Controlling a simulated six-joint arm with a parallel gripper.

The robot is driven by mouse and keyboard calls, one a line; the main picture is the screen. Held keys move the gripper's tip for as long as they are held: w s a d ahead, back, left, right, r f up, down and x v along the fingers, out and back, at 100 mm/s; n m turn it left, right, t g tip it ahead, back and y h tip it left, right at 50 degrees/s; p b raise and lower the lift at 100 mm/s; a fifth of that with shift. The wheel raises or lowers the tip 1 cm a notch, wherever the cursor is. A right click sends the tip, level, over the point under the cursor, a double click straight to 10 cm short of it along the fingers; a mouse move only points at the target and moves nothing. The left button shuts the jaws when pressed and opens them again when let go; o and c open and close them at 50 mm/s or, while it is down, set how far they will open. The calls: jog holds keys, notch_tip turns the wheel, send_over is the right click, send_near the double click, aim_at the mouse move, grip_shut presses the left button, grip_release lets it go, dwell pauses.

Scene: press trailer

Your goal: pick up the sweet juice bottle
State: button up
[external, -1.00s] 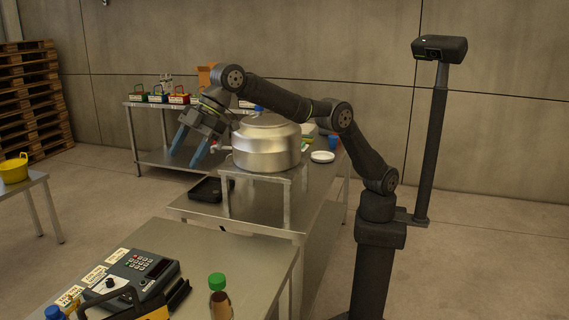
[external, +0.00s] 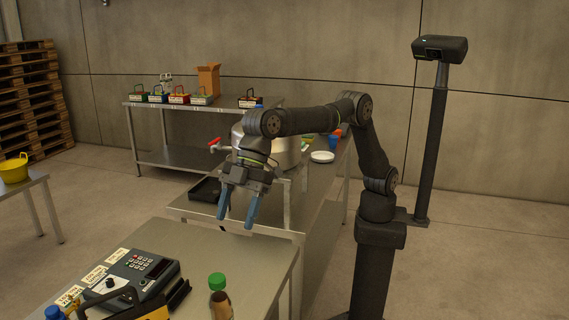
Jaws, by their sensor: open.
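A bottle with a green cap (external: 217,282) and a brown body stands upright near the front right of the steel table in the foreground. Its lower part is cut off by the picture's bottom edge. A blue-capped bottle (external: 54,313) shows only its top at the lower left. I cannot read a name on either bottle. My gripper (external: 236,222) is open and empty, its two blue fingers pointing down. It hangs near the far edge of the foreground table, behind and above the green-capped bottle and apart from it.
A keypad device (external: 143,271) with label cards and a black-and-yellow handled item (external: 133,303) stand left of the green-capped bottle. A steel pot (external: 283,153) with a red-handled tap and a black tray (external: 206,189) stand behind. The foreground table's (external: 225,250) far right part is clear.

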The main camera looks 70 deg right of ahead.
aim_at(218, 277)
jog(key=x, duration=1.2)
jog(key=shift+f, duration=0.25)
jog(key=shift+w+x, duration=0.1)
jog(key=shift+x, duration=1.25)
jog(key=shift+w+x, duration=0.15)
jog(key=shift+x, duration=1.2)
jog(key=shift+d, duration=0.1)
grip_shut()
jog(key=shift+r, duration=0.1)
